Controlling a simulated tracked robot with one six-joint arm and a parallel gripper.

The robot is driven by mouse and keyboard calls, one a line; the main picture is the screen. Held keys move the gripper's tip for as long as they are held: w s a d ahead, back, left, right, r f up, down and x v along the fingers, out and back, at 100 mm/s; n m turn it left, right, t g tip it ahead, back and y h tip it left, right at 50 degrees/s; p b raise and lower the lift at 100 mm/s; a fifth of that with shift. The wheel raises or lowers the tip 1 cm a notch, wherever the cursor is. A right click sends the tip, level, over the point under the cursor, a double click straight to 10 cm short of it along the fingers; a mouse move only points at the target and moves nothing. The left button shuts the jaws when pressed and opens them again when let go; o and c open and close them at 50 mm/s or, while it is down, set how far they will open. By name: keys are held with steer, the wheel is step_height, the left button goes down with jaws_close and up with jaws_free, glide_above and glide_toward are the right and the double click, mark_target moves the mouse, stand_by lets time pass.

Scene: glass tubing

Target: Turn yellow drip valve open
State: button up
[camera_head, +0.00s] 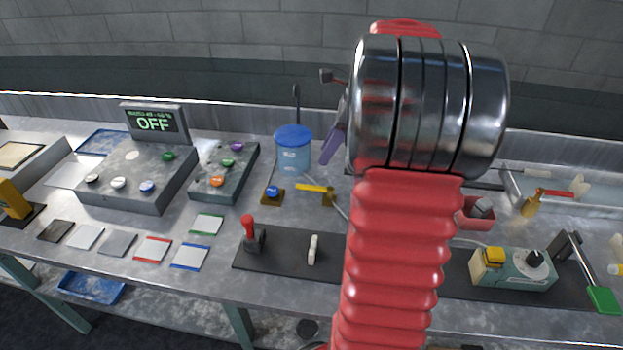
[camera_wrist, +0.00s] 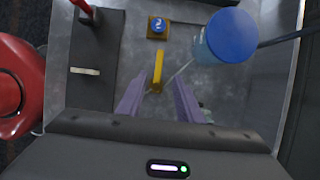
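The yellow drip valve (camera_head: 313,188) is a small brass-coloured fitting with a long yellow lever, on the bench left of my arm. The lever points left in the head view. In the wrist view the yellow lever (camera_wrist: 158,66) points up the picture, ahead of and roughly centred between my fingertips. My gripper (camera_wrist: 159,82) is open, with two purple fingers spread apart and nothing between them. In the head view one purple finger of my gripper (camera_head: 331,148) shows above the bench; the rest is hidden behind my arm.
A blue-lidded container (camera_head: 293,152) stands behind the valve, with a thin tube near it. A blue knob on a yellow base (camera_head: 272,194) is just left of the lever. A black mat (camera_head: 284,252) with a red-handled lever (camera_head: 249,233) lies in front. A control box (camera_head: 136,177) reads OFF.

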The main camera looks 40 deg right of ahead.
mark_target(306, 186)
steer(key=x, duration=1.2)
jaws_close()
steer(key=shift+d+r, duration=0.1)
steer(key=shift+d, duration=0.15)
steer(key=shift+w, duration=0.1)
